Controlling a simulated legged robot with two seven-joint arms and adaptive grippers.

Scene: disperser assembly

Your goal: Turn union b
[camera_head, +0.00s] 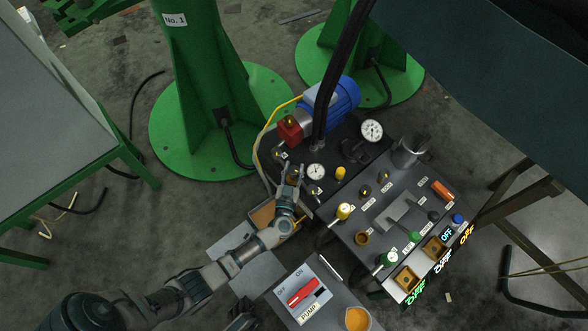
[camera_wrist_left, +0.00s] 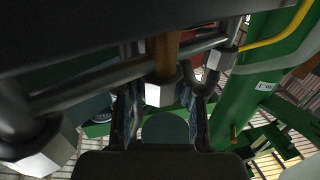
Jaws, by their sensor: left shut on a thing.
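My left gripper (camera_head: 292,178) reaches in from the lower left in the head view, to the front edge of the dark pump unit (camera_head: 345,137). In the left wrist view the two fingers of my left gripper (camera_wrist_left: 164,106) stand on either side of a silver hex union (camera_wrist_left: 160,92) below a brass-coloured pipe, and are shut on it. Whether this is union b cannot be read. In the head view the gripper mostly hides the union. My right gripper is not in view.
A blue motor (camera_head: 338,95), gauges (camera_head: 371,130) and a yellow hose (camera_head: 270,125) crowd around the gripper. A control panel (camera_head: 390,225) stands to the right, a pump switch box (camera_head: 318,300) in front. Green columns (camera_head: 195,80) stand behind.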

